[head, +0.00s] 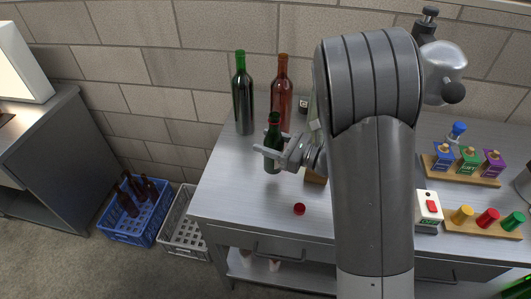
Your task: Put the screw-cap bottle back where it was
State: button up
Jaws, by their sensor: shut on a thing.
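A small dark green bottle (273,137), which looks like the screw-cap bottle, is held upright by my gripper (279,154) near the left part of the workbench. Its top looks reddish, and I cannot tell if a cap is on it. The jaws are shut around its body. I cannot tell whether its base touches the bench. A small red cap (299,209) lies on the bench in front of it.
A tall green bottle (243,95) and a tall brown bottle (281,94) stand behind. My arm hides the bench's middle. At right are a wooden rack (463,176), a board with coloured caps (482,228) and a white device (428,207). Crates (185,230) stand on the floor.

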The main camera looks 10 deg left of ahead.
jog(key=shift+a+f, duration=0.35)
jog(key=shift+a, duration=0.1)
jog(key=shift+f, duration=1.9)
jog(key=shift+f, duration=0.15)
jog(key=o, duration=1.3)
jog(key=shift+c, duration=0.2)
jog(key=shift+r, duration=0.2)
jog(key=v, duration=1.2)
